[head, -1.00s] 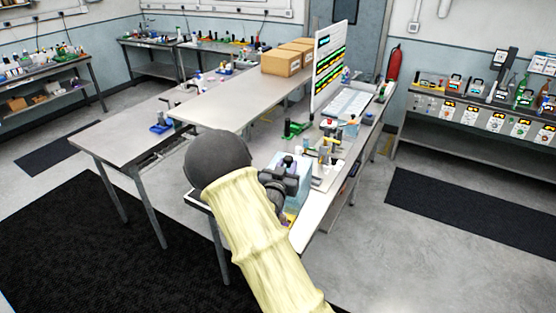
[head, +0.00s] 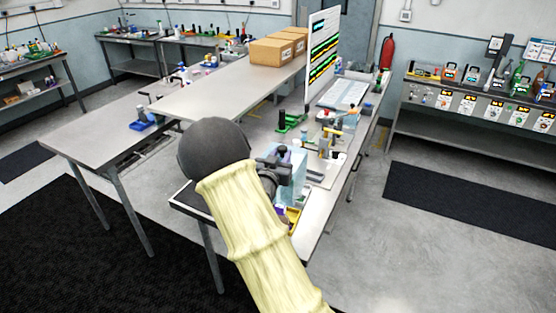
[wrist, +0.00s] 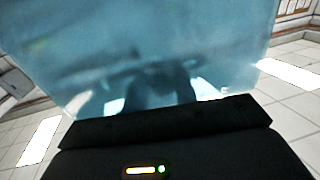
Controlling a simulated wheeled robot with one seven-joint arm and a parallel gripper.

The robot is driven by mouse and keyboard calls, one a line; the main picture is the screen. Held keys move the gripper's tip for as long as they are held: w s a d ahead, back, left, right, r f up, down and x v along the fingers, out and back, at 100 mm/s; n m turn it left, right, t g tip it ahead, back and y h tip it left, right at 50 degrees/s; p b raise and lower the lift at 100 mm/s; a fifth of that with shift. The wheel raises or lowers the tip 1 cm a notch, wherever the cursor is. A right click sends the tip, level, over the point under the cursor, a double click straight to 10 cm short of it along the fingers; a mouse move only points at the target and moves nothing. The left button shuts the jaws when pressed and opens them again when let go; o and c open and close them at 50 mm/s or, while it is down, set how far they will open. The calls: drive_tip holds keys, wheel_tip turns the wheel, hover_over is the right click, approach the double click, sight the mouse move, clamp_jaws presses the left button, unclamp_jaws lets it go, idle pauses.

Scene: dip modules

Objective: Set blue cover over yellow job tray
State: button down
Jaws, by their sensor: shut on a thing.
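The blue cover (wrist: 150,50) is a translucent light-blue box that fills most of the wrist view. In the head view it shows as a pale blue shape (head: 299,180) just past my gripper (head: 280,172), partly hidden by it. My gripper is shut on the cover. The yellow job tray (head: 293,216) shows as a small yellow patch on the near end of the workbench, just below and beside the cover; most of it is hidden by my arm. I cannot tell whether cover and tray touch.
The workbench (head: 318,215) holds a green fixture (head: 290,121), a small press-like device (head: 326,140) and a tall display board (head: 322,60) farther back. A metal table (head: 215,95) with cardboard boxes (head: 275,50) stands to the left. Floor at the right is free.

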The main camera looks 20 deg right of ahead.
drive_tip(key=shift+s+r, duration=0.2)
drive_tip(key=shift+s, duration=0.05)
drive_tip(key=shift+w+f, duration=0.1)
drive_tip(key=shift+f, duration=0.2)
drive_tip(key=shift+f+b, duration=2.65)
drive_tip(key=shift+f, duration=2.4)
drive_tip(key=shift+f+b, duration=2.55)
drive_tip(key=shift+f, duration=0.25)
drive_tip(key=c, duration=1)
unclamp_jaws()
drive_tip(key=shift+d, duration=0.1)
drive_tip(key=shift+c, duration=0.2)
